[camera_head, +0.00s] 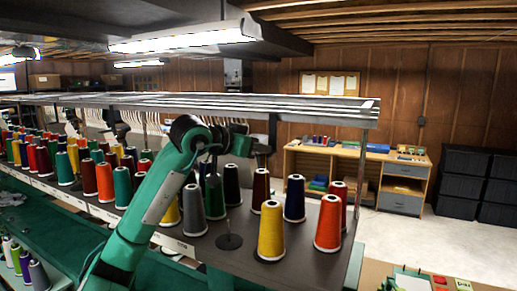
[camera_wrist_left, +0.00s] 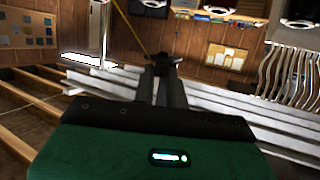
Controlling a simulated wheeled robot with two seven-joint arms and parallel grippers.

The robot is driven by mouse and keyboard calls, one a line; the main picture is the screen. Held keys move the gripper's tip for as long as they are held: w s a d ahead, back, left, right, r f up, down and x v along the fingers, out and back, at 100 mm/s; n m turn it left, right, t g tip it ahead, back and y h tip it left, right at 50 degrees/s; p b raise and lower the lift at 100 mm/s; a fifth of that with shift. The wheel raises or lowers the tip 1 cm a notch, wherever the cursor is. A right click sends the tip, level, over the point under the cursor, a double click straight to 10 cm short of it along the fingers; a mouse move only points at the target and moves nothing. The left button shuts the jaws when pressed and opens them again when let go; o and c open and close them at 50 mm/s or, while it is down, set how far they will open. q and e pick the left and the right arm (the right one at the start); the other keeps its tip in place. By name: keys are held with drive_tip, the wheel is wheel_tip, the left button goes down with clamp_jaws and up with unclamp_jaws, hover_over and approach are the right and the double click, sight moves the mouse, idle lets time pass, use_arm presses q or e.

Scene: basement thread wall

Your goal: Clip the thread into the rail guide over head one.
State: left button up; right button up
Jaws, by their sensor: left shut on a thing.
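My left gripper (camera_wrist_left: 166,66) is shut on a thin yellow thread (camera_wrist_left: 131,27). The thread runs from the fingertips up to the top edge of the left wrist view. In the head view my left arm reaches up from the bottom left, and its wrist end is just below the long pale overhead rail (camera_head: 225,104). The fingertips are too small to make out there. In the left wrist view the rail's pale bars (camera_wrist_left: 225,100) pass behind the fingers. I cannot make out the rail guide over head one. My right gripper is not in view.
Rows of colored thread cones stand on the dark shelf below the rail, with a yellow cone (camera_head: 271,231) and a red cone (camera_head: 328,224) at the near end. A rail post (camera_head: 366,172) stands at the right. A wooden desk (camera_head: 404,185) and black bins (camera_head: 461,183) are farther back.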

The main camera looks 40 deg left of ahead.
use_arm(q)
drive_tip(key=o, duration=0.8)
drive_tip(key=b+v, duration=0.8)
drive_tip(key=v, duration=0.6)
drive_tip(key=shift+w, duration=0.1)
